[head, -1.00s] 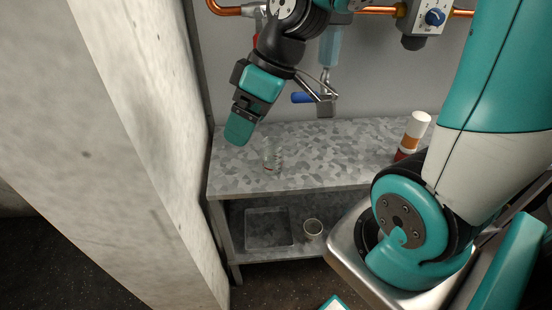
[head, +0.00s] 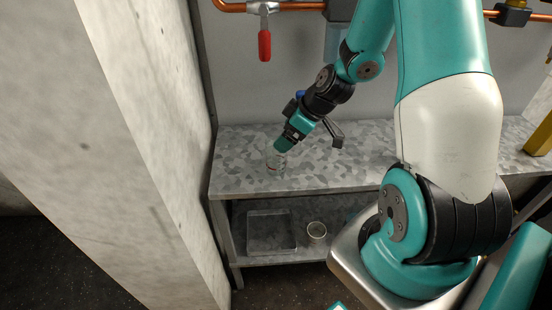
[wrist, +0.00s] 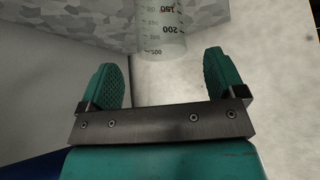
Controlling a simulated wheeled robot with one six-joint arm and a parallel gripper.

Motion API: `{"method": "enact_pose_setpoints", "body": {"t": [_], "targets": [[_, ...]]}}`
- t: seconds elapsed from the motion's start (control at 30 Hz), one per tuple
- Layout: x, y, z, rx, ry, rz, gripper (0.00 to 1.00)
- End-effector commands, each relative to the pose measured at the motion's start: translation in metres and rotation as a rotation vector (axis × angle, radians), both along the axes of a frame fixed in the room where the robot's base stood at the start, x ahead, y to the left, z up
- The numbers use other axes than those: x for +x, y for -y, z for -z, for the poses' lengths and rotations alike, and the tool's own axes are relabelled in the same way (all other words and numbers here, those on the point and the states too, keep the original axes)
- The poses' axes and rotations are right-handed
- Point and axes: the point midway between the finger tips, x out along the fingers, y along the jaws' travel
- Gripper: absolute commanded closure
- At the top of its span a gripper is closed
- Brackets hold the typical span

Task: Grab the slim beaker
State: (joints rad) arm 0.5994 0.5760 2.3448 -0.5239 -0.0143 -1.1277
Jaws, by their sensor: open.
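The slim beaker (head: 275,161) is clear glass with printed volume marks. It stands on the mottled grey bench top (head: 235,165), near the bench's left end. My gripper (head: 283,147) is tilted down at the beaker and partly covers it in the head view. In the wrist view the beaker (wrist: 162,28) shows at the top middle, lined up with the gap between the two teal fingers of my gripper (wrist: 162,68). The fingers are spread and nothing is held.
A concrete pillar (head: 130,110) rises close on the left. The lower shelf holds a clear tray (head: 270,247) and a small round cup (head: 316,231). Copper piping with a red-handled valve (head: 264,46) runs along the back wall. A yellow object (head: 540,135) stands at the right.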

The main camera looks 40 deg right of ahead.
Motion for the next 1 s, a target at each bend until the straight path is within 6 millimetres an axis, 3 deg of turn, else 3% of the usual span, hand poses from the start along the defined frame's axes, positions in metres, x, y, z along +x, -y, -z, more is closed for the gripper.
{"method": "enact_pose_setpoints", "body": {"t": [0.27,0.53,0.83,1.0], "targets": [[0.011,-0.008,0.019,0.0,0.0,-0.001,0.11],[0.03,-0.023,0.05,0.001,-0.001,-0.002,0.11],[0.033,-0.024,0.055,-0.001,0.0,0.001,0.11],[0.033,-0.024,0.055,-0.001,0.0,0.001,0.48]]}}
